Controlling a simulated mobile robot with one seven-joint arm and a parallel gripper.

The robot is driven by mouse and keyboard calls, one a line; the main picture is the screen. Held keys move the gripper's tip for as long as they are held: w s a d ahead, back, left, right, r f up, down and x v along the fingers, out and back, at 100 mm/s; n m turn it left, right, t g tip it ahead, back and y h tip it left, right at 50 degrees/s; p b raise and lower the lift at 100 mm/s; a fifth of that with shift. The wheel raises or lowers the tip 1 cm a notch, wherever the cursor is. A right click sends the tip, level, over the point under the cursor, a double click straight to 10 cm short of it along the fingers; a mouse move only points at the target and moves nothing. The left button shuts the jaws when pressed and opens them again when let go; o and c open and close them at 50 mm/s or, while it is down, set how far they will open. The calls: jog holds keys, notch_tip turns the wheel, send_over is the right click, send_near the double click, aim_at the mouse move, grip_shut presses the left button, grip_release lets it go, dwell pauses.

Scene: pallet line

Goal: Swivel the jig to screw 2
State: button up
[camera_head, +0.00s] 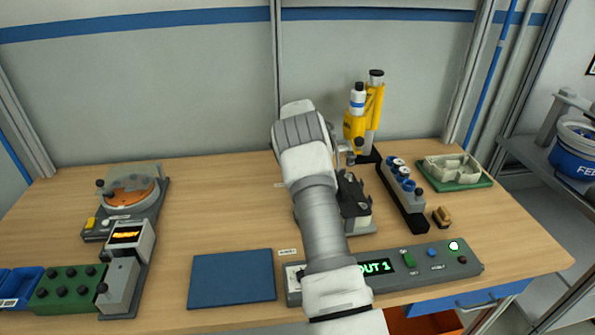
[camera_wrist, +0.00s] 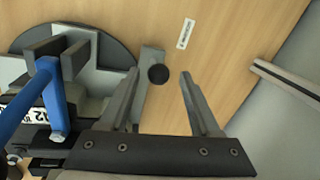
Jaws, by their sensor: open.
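The jig shows in the wrist view as a dark round plate (camera_wrist: 106,50) with light grey blocks on it. A grey lever arm (camera_wrist: 151,57) with a round black knob (camera_wrist: 158,74) sticks out at its right edge. My gripper (camera_wrist: 161,86) is open, with the knob between its two fingertips in the picture. I cannot tell how far below the tips the knob lies. In the head view my arm hides the gripper and much of the jig; a dark part of the jig fixture (camera_head: 355,200) shows right of the arm.
A yellow tool (camera_head: 373,103) stands behind the jig. A rack with blue-and-white pieces (camera_head: 405,190) and a green tray (camera_head: 470,183) are at right. A control box (camera_head: 430,262) reading "OUT 1" is in front. A blue mat (camera_head: 232,279) lies front left, with bare table behind it.

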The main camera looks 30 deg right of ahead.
jog(key=s+r, duration=0.3)
jog(key=r, duration=1.4)
jog(key=shift+s+a, duration=0.15)
jog(key=shift+a, duration=0.2)
jog(key=s+a+r+n+t, duration=0.2)
jog(key=s+a+r+n, duration=0.8)
jog(key=s+a+r, duration=0.65)
jog(key=s+a+f+n, duration=0.2)
jog(key=s+a+n, duration=0.1)
jog(key=s, duration=0.4)
jog(key=s+a+f+n+t, duration=0.1)
jog(key=s+a+f+n, duration=0.2)
jog(key=s, duration=0.4)
jog(key=s+a+f+n, duration=0.3)
jog(key=s+a+n, duration=0.1)
jog(key=s, duration=0.3)
jog(key=shift+s+a, duration=0.15)
jog(key=shift+a, duration=0.7)
